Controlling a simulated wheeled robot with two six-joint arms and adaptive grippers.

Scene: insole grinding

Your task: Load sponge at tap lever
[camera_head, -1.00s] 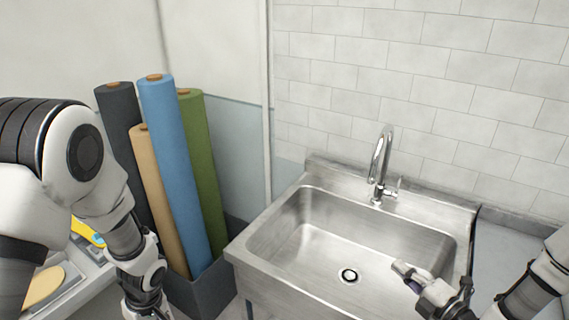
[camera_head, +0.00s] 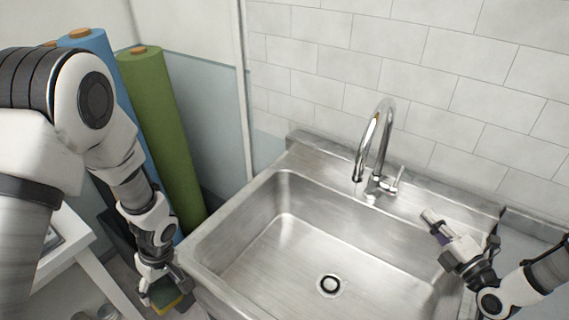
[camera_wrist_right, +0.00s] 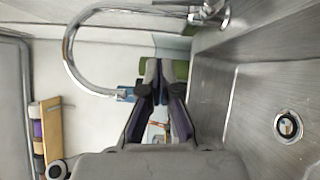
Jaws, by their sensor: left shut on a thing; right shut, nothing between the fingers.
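The steel tap (camera_head: 376,150) rises from the back ledge of the sink, with its small lever (camera_head: 398,178) on the right side of its base. In the right wrist view the tap spout (camera_wrist_right: 78,50) arches at the upper left and the lever (camera_wrist_right: 205,12) is at the top. My left gripper (camera_head: 160,294) is shut on a sponge (camera_head: 166,300), yellow and green, low beside the sink's left front corner. My right gripper (camera_head: 430,218) is shut and empty over the right side of the sink, right of and apart from the lever. It also shows in the right wrist view (camera_wrist_right: 160,70).
The steel sink (camera_head: 235,230) fills the middle, its basin empty with a round drain (camera_head: 330,285). Green (camera_head: 165,140) and blue (camera_head: 95,60) rolls stand at the left. A white table (camera_head: 72,232) is at the lower left. A tiled wall (camera_head: 330,60) closes the back.

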